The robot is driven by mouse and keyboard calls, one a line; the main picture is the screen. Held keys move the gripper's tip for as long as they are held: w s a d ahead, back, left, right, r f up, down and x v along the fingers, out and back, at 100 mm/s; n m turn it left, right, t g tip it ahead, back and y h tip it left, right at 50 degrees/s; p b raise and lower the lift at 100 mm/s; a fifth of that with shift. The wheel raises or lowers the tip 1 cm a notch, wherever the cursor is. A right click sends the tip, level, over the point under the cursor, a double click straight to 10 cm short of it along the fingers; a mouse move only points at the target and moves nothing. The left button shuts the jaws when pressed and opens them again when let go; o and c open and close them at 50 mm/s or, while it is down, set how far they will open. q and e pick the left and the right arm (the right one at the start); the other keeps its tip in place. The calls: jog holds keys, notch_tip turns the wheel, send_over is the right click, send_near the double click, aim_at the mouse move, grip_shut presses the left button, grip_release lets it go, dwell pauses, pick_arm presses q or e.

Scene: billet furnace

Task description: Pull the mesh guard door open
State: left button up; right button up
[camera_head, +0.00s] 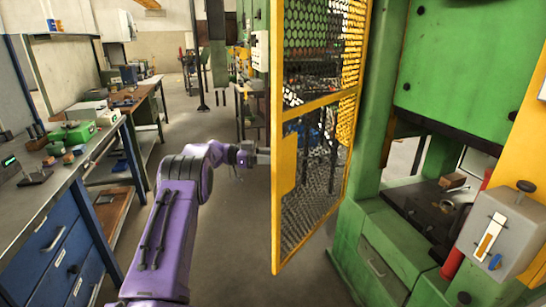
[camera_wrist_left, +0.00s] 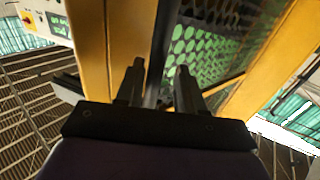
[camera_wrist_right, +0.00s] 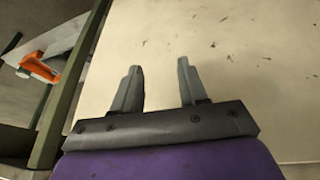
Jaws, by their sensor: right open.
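The mesh guard door (camera_head: 283,150) is a tall yellow frame with dark mesh, standing out from the front of the green press (camera_head: 377,130). The press opening to its right is uncovered. My left gripper (camera_head: 262,157) is at the door's left edge, its tips apparently hidden by the frame. In the left wrist view my left gripper (camera_wrist_left: 160,70) has its fingers apart, with yellow frame (camera_wrist_left: 95,50) and mesh (camera_wrist_left: 205,45) ahead and a dark strip between them; contact cannot be told. My right gripper (camera_wrist_right: 160,68) is open and empty, facing a pale surface.
A grey workbench (camera_head: 45,190) with blue drawers runs along the left. The floor aisle (camera_head: 235,230) between bench and door is free. A grey control box (camera_head: 500,235) stands at the right by the press bed (camera_head: 435,210). An orange item (camera_wrist_right: 40,68) shows in the right wrist view.

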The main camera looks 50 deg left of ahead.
pick_arm(q)
jog(key=b+v, duration=0.1)
jog(key=v, duration=0.6)
jog(key=shift+s+a, duration=0.3)
jog(key=shift+s, duration=0.05)
